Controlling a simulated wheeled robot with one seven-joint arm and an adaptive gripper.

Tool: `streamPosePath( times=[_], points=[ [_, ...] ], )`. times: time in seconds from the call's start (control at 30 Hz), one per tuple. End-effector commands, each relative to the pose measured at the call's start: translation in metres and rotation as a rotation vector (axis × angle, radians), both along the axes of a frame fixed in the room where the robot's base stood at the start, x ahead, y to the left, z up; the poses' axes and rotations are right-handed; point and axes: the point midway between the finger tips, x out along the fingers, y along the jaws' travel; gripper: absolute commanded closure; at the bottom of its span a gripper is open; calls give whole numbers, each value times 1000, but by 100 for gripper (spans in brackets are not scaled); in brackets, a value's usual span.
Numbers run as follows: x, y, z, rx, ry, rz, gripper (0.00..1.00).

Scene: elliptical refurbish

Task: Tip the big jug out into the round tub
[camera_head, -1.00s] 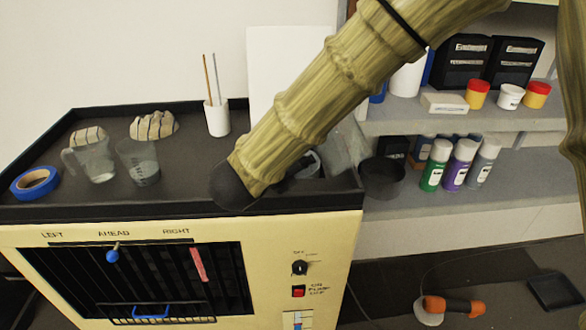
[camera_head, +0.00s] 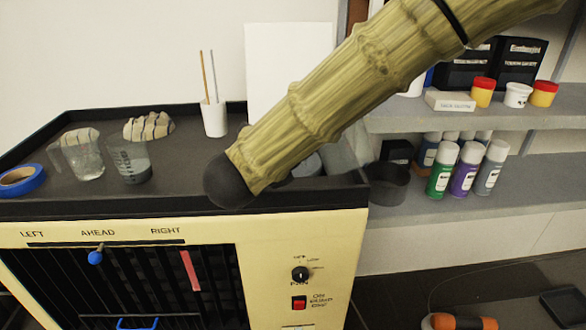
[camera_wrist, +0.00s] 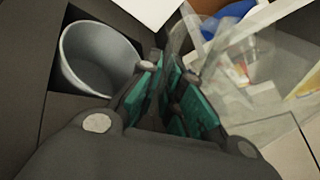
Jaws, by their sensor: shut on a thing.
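A large clear jug (camera_wrist: 250,75) fills the right of the wrist view. My gripper (camera_wrist: 178,75) is shut on its near side, with green finger pads. Part of the clear jug (camera_head: 342,158) also shows beyond my arm in the head view, at the right end of the cart top. Its tilt is hard to judge. A round grey tub (camera_wrist: 82,62) stands left of my fingers in the wrist view, apart from the jug, and its visible inside looks empty. In the head view, my arm hides my gripper and most of the tub (camera_head: 308,166).
On the cart top (camera_head: 70,208) stand two clear measuring vessels (camera_head: 82,158) (camera_head: 130,162), blue tape (camera_head: 22,180), striped stones (camera_head: 148,127) and a white cup with sticks (camera_head: 214,118). A dark round pot (camera_head: 388,187) and spray cans (camera_head: 465,170) are to the right.

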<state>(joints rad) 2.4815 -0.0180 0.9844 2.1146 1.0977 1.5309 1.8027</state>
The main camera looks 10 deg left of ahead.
Motion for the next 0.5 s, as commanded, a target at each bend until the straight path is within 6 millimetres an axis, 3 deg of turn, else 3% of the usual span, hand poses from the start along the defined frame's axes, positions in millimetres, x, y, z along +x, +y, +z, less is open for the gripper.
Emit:
streamPosePath(
  times=[0.5],
  points=[
    [-1,-1,7,109,-88,-1,100]
  ],
)
